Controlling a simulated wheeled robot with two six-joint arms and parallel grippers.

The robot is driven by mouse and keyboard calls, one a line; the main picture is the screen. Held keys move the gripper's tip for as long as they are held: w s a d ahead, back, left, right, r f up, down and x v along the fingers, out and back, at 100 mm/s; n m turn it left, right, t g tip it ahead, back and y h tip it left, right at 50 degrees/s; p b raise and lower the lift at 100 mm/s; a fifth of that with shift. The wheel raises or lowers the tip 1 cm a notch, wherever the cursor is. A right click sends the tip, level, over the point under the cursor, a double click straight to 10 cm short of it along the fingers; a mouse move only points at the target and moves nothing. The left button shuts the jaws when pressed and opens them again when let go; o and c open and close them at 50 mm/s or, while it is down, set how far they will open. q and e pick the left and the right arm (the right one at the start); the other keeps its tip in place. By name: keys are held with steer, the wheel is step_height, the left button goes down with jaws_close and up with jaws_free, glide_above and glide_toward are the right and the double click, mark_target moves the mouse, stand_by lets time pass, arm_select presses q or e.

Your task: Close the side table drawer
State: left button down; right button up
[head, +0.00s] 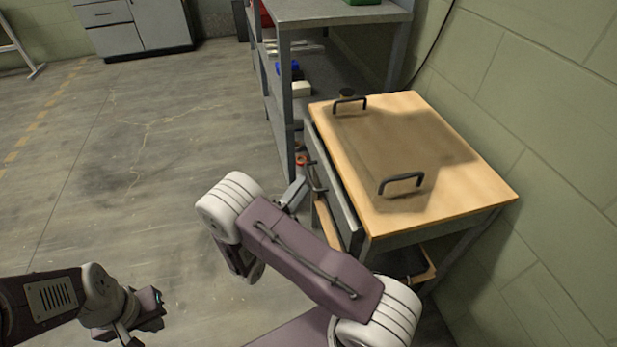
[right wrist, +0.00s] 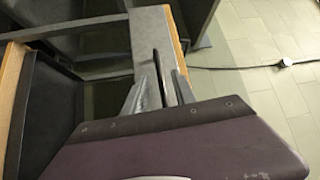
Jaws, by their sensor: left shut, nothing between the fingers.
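The side table (head: 470,180) has a wooden top and stands against the right wall. Its grey drawer front (head: 346,212) is on the left side and stands slightly out from the top's edge, with a narrow dark gap. The drawer front also shows in the right wrist view (right wrist: 151,35). A dark bar handle (head: 316,178) is on the drawer front. My right gripper (head: 297,192) is at this handle, its fingers (right wrist: 161,92) apart on either side of the bar; contact is unclear. My left gripper (head: 150,312) is shut and empty over the floor at lower left.
Two black handles (head: 401,180) stand up on the tabletop. A lower shelf with a wooden rim (right wrist: 14,75) lies beneath the drawer. A grey metal shelf unit (head: 284,100) stands close behind the table. The floor to the left is clear. A cable (right wrist: 230,68) lies on the right.

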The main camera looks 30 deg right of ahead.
mark_target(309, 175)
steer(key=b+x, duration=0.1)
steer(key=x, duration=0.4)
steer(key=shift+d, duration=0.1)
jaws_close()
stand_by(1.2)
